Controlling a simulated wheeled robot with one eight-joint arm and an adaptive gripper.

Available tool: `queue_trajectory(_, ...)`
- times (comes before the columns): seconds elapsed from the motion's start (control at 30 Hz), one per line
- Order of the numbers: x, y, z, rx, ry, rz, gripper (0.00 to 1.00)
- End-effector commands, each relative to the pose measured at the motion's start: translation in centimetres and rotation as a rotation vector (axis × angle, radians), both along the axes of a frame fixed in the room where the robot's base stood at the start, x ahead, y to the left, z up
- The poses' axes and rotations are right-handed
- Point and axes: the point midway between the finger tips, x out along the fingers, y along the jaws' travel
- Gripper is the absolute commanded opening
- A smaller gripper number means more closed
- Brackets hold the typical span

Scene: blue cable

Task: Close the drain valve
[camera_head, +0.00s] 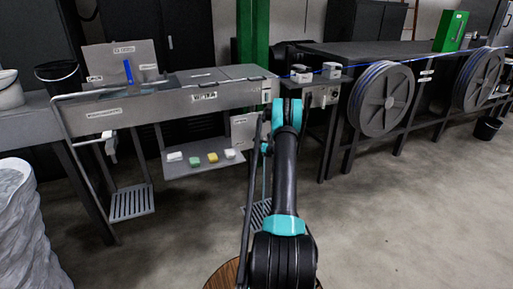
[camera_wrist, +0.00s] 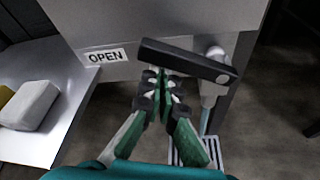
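The drain valve's dark bar handle (camera_wrist: 190,60) juts across the upper middle of the wrist view. Its right end is beside a pale rounded valve fitting (camera_wrist: 214,53), with a pipe (camera_wrist: 210,88) running down below. A white "OPEN" label (camera_wrist: 105,56) is on the grey metal panel left of the handle. My gripper (camera_wrist: 163,86) has its green and black fingers drawn close together just below the handle's left half. Nothing shows clearly between them, and whether the tips touch the handle is unclear. In the head view my arm hides the gripper and handle.
A shelf (camera_wrist: 50,130) with a pale block (camera_wrist: 30,105) is close on the left. A floor grate (camera_wrist: 190,152) lies below the valve. In the head view, the long metal sink (camera_head: 165,105) is left of my arm and cable reels (camera_head: 382,98) are right. Open floor lies right.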

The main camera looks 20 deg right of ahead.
Motion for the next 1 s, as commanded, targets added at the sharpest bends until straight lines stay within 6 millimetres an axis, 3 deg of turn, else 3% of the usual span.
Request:
queue_trajectory(0.17,-0.1,-0.4,1.2,0.003,-0.001,0.000,0.00)
queue_trajectory(0.3,-0.1,-1.0,2.0,0.147,0.004,-0.002,0.00)
queue_trajectory(1.0,0.0,-4.2,4.9,0.138,0.004,-0.001,0.00)
